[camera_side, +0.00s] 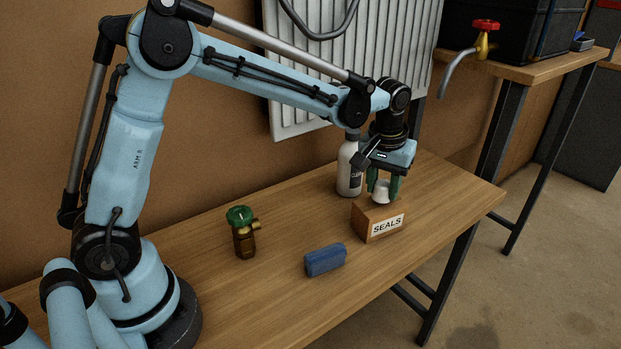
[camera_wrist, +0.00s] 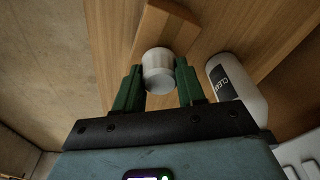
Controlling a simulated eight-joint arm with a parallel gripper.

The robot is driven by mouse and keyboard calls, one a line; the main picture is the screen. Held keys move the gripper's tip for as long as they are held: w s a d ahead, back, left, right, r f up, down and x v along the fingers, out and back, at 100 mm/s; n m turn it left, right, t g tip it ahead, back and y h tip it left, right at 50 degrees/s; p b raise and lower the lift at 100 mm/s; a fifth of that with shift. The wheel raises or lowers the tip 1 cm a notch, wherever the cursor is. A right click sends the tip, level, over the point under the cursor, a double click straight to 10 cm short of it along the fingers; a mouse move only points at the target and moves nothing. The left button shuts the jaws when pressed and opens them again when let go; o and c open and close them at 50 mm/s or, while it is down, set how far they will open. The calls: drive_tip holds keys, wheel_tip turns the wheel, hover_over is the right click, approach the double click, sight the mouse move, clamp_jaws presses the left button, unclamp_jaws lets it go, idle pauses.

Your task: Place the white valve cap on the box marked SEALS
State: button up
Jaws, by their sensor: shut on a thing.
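The white valve cap (camera_side: 381,192) is between the green fingers of my gripper (camera_side: 383,184), which is shut on it. The cap is at the top of the wooden box marked SEALS (camera_side: 378,222); I cannot tell whether its underside touches the box. In the wrist view the white cap (camera_wrist: 158,70) sits between the fingertips of my gripper (camera_wrist: 158,82), with the box (camera_wrist: 150,22) behind it. The SEALS label faces the front of the bench in the side view.
A white bottle (camera_side: 348,168) stands close behind the box, left of my gripper. A blue block (camera_side: 325,260) and a brass valve with a green knob (camera_side: 243,235) stand on the wooden bench (camera_side: 290,222). A white radiator (camera_side: 345,70) is behind. The bench's right end is clear.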

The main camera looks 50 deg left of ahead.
drive_tip(key=shift+f, duration=0.65)
drive_tip(key=shift+f, duration=0.1)
drive_tip(key=o, duration=1)
wheel_tip(320, 180, up, 12)
drive_tip(key=s, duration=0.2)
drive_tip(key=s+a+f+m+t, duration=0.1)
drive_tip(key=s+f+t, duration=0.1)
drive_tip(key=s, duration=0.3)
drive_tip(key=s+a+f+m+t, duration=0.1)
drive_tip(key=s+m, duration=0.1)
drive_tip(key=s, duration=0.3)
drive_tip(key=s+a+f+m+t, duration=0.1)
drive_tip(key=s+f+t, duration=0.1)
drive_tip(key=s, duration=0.4)
drive_tip(key=shift+a+f+m+t+h, duration=0.25)
drive_tip(key=shift+f+m+t+h, duration=0.05)
drive_tip(key=shift+h, duration=0.1)
